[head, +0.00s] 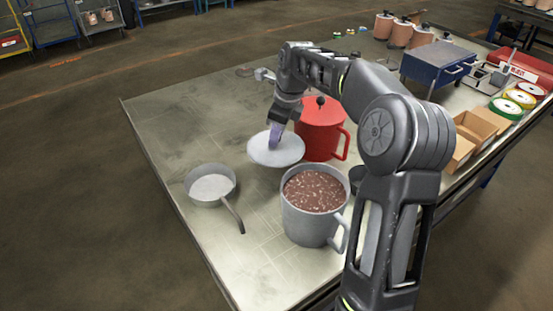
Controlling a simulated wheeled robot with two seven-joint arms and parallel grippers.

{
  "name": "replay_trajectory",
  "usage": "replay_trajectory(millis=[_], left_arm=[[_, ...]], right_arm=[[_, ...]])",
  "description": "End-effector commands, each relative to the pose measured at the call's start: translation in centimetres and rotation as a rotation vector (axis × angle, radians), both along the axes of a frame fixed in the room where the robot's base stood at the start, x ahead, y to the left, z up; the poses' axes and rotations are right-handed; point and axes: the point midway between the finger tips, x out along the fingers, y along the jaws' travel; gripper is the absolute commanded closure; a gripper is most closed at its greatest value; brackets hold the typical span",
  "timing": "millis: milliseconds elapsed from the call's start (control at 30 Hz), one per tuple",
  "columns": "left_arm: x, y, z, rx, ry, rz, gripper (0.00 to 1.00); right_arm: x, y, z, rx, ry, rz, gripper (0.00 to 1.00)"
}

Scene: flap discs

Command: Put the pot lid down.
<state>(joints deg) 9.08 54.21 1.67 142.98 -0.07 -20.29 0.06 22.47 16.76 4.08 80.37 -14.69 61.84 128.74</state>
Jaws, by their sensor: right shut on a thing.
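The pot lid (262,154) is a pale grey round disc, lying level over the table between the small pan and the red pot. My right gripper (275,138) points down at its middle and is shut on it; the fingers hide the lid's knob. I cannot tell whether the lid touches the table or hangs just above it. A grey metal pot (308,218) without a lid stands in front of it, full of brown granular stuff, its handle at the right. My left gripper is not in view.
A red lidded pot (318,135) stands close behind the pot lid. A small grey pan (211,187) sits at the left. A cardboard box (472,137), flap discs (506,109) and a blue box (437,65) are farther right. The table's (180,115) far left is clear.

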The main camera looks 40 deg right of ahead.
Motion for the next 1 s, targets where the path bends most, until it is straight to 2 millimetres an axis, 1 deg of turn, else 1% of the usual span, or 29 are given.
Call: replay_trajectory(millis=[33, 100, 200, 300, 600, 667, 800, 900, 1000], left_arm=[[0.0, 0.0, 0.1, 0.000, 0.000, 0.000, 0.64], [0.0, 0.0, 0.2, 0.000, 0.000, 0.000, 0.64], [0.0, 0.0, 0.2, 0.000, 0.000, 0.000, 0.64], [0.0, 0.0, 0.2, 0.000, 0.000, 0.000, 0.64], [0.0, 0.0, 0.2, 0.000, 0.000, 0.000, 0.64], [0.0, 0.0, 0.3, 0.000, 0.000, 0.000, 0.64], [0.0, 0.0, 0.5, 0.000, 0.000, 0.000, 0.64], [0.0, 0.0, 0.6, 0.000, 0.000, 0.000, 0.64], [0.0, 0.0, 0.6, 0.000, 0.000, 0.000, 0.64]], right_arm=[[0.0, 0.0, -1.2, 0.001, 0.003, -0.001, 1.00], [0.0, 0.0, -2.6, 0.002, 0.003, 0.000, 1.00], [0.0, 0.0, -3.7, 0.001, 0.001, 0.000, 1.00], [0.1, 0.0, -4.1, 0.000, -0.001, 0.000, 1.00], [0.1, 0.0, -4.3, 0.000, 0.000, 0.000, 1.00], [0.0, 0.0, -4.9, 0.000, 0.001, 0.000, 1.00], [0.0, 0.0, -7.0, 0.002, 0.003, -0.001, 1.00], [0.0, 0.0, -8.2, 0.002, 0.001, 0.000, 1.00], [0.1, 0.1, -8.6, 0.001, -0.001, 0.000, 1.00]])
